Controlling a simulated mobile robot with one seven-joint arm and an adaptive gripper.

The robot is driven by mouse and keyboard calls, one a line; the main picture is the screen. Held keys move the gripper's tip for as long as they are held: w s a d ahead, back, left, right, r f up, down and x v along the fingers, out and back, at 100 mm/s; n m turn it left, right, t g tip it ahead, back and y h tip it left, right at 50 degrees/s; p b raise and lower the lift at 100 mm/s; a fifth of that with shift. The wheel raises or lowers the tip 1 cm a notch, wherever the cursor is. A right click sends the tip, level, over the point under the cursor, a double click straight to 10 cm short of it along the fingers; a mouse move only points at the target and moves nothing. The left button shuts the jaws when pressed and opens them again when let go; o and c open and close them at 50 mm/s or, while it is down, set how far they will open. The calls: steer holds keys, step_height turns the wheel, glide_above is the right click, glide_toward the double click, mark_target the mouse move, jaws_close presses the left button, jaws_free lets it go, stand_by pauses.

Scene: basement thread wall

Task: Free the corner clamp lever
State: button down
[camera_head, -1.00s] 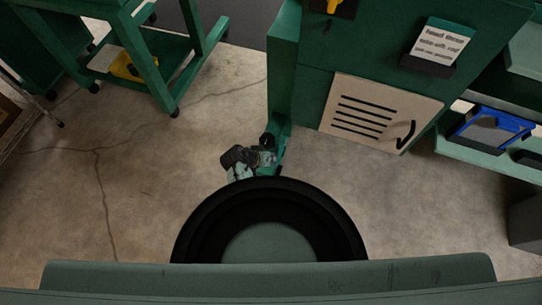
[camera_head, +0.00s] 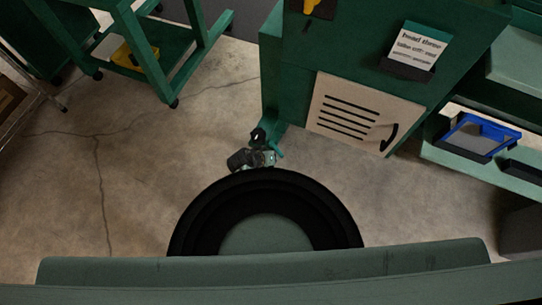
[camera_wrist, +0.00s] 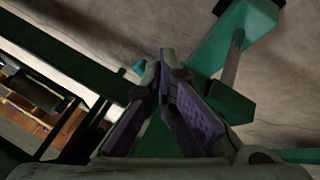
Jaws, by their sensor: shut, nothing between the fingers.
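A teal clamp-like fitting (camera_head: 275,149) stands at the near lower corner of the green cabinet in the head view. In the wrist view a teal bar (camera_wrist: 236,38), dark at its far end, and a thin grey rod (camera_wrist: 233,58) show beyond the fingers. I cannot tell which part is the lever. My gripper (camera_wrist: 160,72) is shut and empty, with its fingertips close in front of the teal parts. I cannot tell whether they touch. In the head view my dark wrist and gripper area is small beside the fitting, and the fingers are not clear.
The green cabinet (camera_head: 345,62) bears a beige slotted panel (camera_head: 346,113) and a sign (camera_head: 419,45). A green cart (camera_head: 166,74) with a yellow item (camera_head: 135,59) stands at upper left. A shelf with a blue tray (camera_head: 475,137) is at right. The cracked floor (camera_head: 140,165) between is clear.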

steer(key=shift+w+a, duration=0.1)
steer(key=shift+w+a+b, duration=0.3)
steer(key=shift+w+a, duration=0.05)
steer(key=shift+w, duration=0.25)
steer(key=shift+r, duration=0.1)
